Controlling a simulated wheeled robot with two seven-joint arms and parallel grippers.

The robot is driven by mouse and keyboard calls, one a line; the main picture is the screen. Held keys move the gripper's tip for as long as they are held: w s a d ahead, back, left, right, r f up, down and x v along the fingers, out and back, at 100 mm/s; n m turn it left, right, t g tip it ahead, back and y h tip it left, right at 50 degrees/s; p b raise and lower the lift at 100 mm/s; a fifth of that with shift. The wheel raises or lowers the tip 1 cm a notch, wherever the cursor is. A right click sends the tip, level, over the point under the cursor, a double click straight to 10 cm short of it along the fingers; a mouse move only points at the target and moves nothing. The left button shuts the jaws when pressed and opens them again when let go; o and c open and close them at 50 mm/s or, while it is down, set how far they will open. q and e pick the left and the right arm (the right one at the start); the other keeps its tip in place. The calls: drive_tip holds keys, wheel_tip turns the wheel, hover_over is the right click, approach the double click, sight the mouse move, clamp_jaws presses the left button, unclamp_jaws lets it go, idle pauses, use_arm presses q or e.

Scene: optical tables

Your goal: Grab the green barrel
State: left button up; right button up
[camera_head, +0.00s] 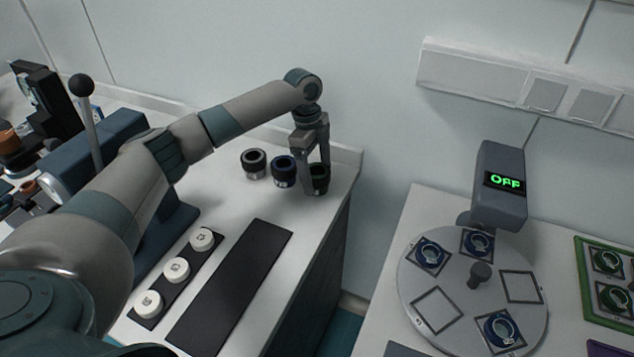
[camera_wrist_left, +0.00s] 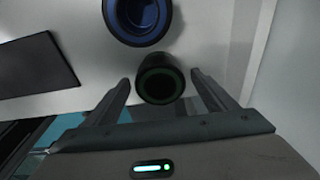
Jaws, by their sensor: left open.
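The green barrel (camera_head: 319,179) is a dark, short cylinder at the right end of a row of barrels near the back right corner of the left table. In the left wrist view the green barrel (camera_wrist_left: 160,82) shows a dark green ring around its opening. My left gripper (camera_head: 316,188) points down at it. The jaws are open, and in the left wrist view the fingertips (camera_wrist_left: 160,78) lie on either side of the barrel, with gaps showing. In the head view a finger hides part of the barrel. My right gripper is not in view.
A blue barrel (camera_head: 283,171) stands close by on the left, with a grey-black barrel (camera_head: 254,163) beyond it. A black mat (camera_head: 232,285) and white round pieces (camera_head: 177,269) lie nearer. The right table holds a round turntable (camera_head: 462,322) and an "OFF" display (camera_head: 505,182).

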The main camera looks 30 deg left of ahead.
use_arm(q)
drive_tip(key=shift+f, duration=0.1)
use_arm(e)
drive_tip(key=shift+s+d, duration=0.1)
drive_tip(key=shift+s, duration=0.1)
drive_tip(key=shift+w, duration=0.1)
use_arm(q)
drive_tip(key=shift+c, duration=0.3)
drive_tip(key=c, duration=1.2)
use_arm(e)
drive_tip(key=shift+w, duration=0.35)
use_arm(q)
drive_tip(key=shift+r, duration=0.2)
